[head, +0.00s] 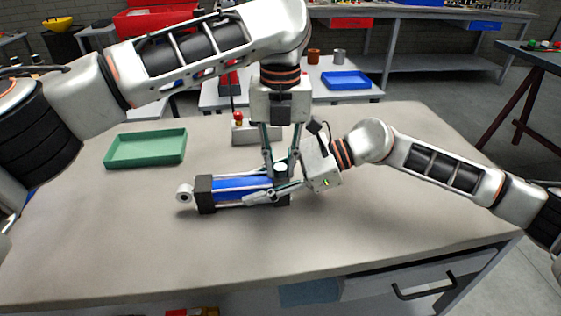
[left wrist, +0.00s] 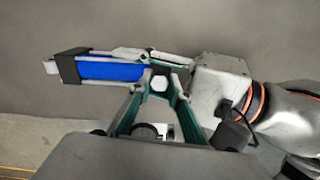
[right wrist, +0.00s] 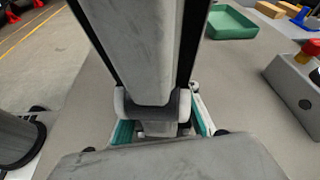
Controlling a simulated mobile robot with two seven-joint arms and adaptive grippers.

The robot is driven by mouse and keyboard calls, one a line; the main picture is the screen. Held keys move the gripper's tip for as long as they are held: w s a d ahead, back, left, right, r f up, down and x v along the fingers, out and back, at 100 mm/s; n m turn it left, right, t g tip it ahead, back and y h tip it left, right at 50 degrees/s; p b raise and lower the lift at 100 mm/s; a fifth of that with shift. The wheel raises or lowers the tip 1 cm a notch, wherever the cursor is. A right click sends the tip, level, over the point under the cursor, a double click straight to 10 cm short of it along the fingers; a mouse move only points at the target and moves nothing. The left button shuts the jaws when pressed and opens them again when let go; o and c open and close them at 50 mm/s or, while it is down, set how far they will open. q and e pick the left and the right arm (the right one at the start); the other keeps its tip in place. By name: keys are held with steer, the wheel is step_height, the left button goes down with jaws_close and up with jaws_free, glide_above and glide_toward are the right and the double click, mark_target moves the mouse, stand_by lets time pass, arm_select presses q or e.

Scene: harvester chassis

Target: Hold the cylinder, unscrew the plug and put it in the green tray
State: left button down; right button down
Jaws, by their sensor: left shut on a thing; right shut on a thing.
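The cylinder (head: 235,187) lies on the workbench, with a blue barrel, dark end blocks and a rod eye at its left end. It also shows in the left wrist view (left wrist: 112,70). My right gripper (head: 272,194) reaches in from the right and is shut on the cylinder's right end. My left gripper (head: 281,170) points down over that same end, shut on the pale plug (left wrist: 160,84). Whether the plug is still seated in the cylinder is hidden by the fingers. The green tray (head: 146,159) is empty, at the bench's back left; it also shows in the right wrist view (right wrist: 231,23).
A grey box with a red button (head: 238,118) stands behind the cylinder, close to my left gripper. My two grippers are very close together. The bench top (head: 130,245) is clear in front and between cylinder and tray. A blue tray (head: 346,80) sits on a table behind.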

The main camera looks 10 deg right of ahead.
arm_select(q)
steer(key=n, duration=0.4)
arm_select(e)
steer(key=shift+f, duration=0.1)
arm_select(q)
steer(key=c, duration=1.9)
jaws_free()
arm_select(e)
steer(key=shift+s, duration=0.1)
arm_select(q)
steer(key=shift+d+r, duration=0.1)
steer(key=shift+r, duration=2.2)
arm_select(e)
steer(key=c, duration=1.4)
jaws_free()
steer(key=shift+a, duration=0.1)
steer(key=shift+c, duration=0.2)
